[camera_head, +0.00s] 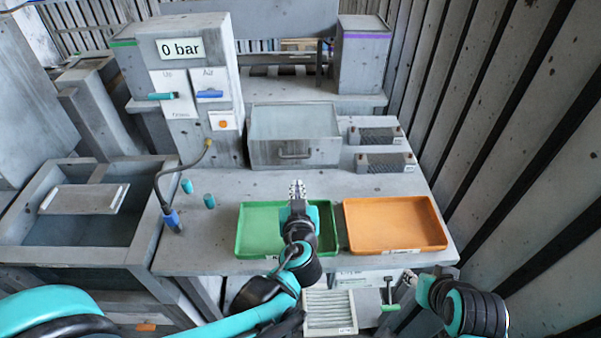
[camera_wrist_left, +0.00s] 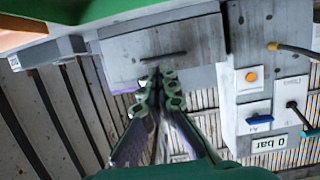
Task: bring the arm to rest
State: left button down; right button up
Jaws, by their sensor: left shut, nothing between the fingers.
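My left arm reaches in from the lower left of the head view. Its gripper (camera_head: 298,190) points away from me over the green tray (camera_head: 258,240), with its fingers together and nothing between them. In the left wrist view, the gripper's fingers (camera_wrist_left: 158,88) meet in front of the grey box with the dark handle slot. The gripper and forearm hide the middle of the green tray. My right arm (camera_head: 462,302) is at the lower right of the head view, in front of the bench; its finger state cannot be made out.
An empty orange tray (camera_head: 395,224) lies right of the green one. A grey drawer box (camera_head: 293,137) and a "0 bar" panel (camera_head: 188,90) stand behind. A hose (camera_head: 160,183) and two teal pegs are at left. A slatted wall (camera_head: 520,150) closes the right side.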

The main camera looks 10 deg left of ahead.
pick_arm(q)
jog(key=s+a+g, duration=0.1)
jog(key=s+a+f+g, duration=0.1)
jog(key=a, duration=0.1)
jog(key=s+a+f+g, duration=0.1)
jog(key=shift+s+a, duration=0.3)
jog(key=shift+s, duration=0.1)
jog(key=s, duration=0.1)
jog(key=s+a+g, duration=0.1)
jog(key=s+f, duration=0.1)
jog(key=shift+a+m, duration=0.25)
jog(key=shift+m, duration=0.05)
jog(key=s+g+h, duration=0.1)
jog(key=s, duration=0.1)
jog(key=s+d+m+g+h, duration=0.1)
jog(key=s, duration=0.2)
jog(key=s+f+m+g+h, duration=0.1)
jog(key=s, duration=0.2)
jog(key=shift+d+h, duration=0.3)
jog(key=shift+d, duration=0.1)
jog(key=shift+s+d+r+m, duration=0.1)
jog(key=shift+s+d+m, duration=0.15)
jog(key=shift+d+m, duration=0.05)
